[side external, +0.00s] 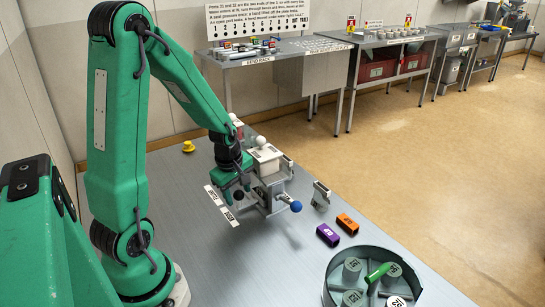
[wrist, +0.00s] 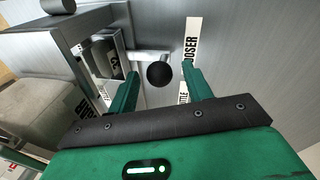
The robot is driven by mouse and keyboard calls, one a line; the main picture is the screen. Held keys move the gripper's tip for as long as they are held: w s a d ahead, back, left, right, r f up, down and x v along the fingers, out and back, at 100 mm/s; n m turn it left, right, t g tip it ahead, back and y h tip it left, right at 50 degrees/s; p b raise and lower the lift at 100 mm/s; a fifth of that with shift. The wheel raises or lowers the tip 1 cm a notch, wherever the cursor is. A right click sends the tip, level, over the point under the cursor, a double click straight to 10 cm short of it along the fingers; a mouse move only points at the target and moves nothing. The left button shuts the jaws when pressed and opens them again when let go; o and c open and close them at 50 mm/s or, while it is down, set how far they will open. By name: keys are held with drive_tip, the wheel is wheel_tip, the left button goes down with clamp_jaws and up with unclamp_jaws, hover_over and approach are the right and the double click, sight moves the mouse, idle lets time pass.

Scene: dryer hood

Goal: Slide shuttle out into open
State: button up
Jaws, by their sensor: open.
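The dryer hood (side external: 268,178) is a grey and white box unit on the bench, with a white ball on top and a blue ball knob (side external: 296,206) at its front. A round black knob (wrist: 160,74) on a pale rod sticks out of the hood's side; this looks like the shuttle's handle. Inside the hood's opening a dark part with a white label (wrist: 117,65) shows; I cannot tell if it is the shuttle. My gripper (wrist: 160,80) is open, one green finger on each side of the knob, with visible gaps. In the side view my gripper (side external: 236,188) is beside the hood.
Two white label strips (side external: 215,195) lie on the bench by my gripper. A purple block (side external: 327,235), an orange block (side external: 347,223) and a round grey-green tray (side external: 331,290) stand toward the right. A small yellow item (side external: 188,146) is behind. The bench at front left is clear.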

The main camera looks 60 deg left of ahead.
clamp_jaws()
drive_tip(key=shift+a, duration=3.7)
unclamp_jaws()
drive_tip(key=shift+r, duration=0.15)
wheel_tip(320, 180, up, 8)
drive_tip(key=s, duration=0.1)
drive_tip(key=shift+d+f, duration=0.25)
drive_tip(key=shift+d, duration=0.15)
